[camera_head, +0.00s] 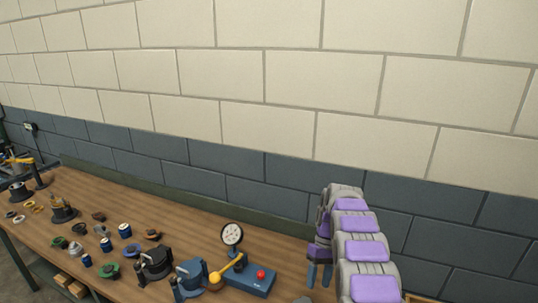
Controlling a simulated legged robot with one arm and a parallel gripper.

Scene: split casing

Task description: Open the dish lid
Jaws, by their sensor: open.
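My purple and grey arm rises from the lower right, and my gripper (319,274) hangs from it with two dark blue fingers pointing down, apart, nothing seen between them. I cannot tell for sure which thing is the dish with the lid. A black round casing (155,263) and a blue round casing (190,279) stand on the bench left of my gripper; whether either has a lid, open or shut, is too small to tell. A grey thing (303,300) at the bottom edge is mostly cut off.
A blue box (250,281) with a red button, yellow-knobbed lever and round gauge (232,234) stands between the casings and my gripper. Several small caps, rings and cans lie farther left on the wooden bench (190,240). A block wall (270,120) closes off the back.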

